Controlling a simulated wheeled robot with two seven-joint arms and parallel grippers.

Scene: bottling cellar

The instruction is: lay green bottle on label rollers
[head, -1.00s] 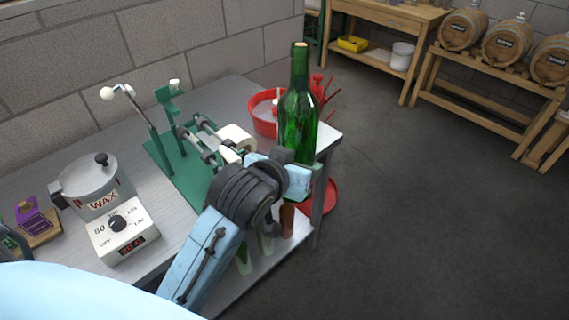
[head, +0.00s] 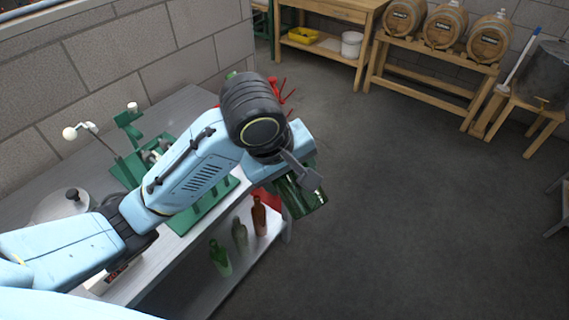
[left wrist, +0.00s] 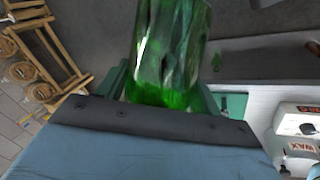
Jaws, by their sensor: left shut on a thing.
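The green bottle (head: 303,197) is in my left gripper (head: 292,172), tilted, beyond the table's right edge. Its lower end shows below the gripper; my wrist hides most of the rest. In the left wrist view the bottle (left wrist: 168,55) fills the space between the fingers. The label rollers' green base (head: 206,207) is on the table, left of the gripper. My left arm covers much of the device, including most of its rollers. My right gripper is not in view.
A wax pot (head: 58,204) stands on the grey table (head: 185,105), partly behind my arm. Several bottles, one brown (head: 259,216), stand on the lower shelf. A red container shows partly behind the gripper. Barrels (head: 405,18) stand on a rack at the back.

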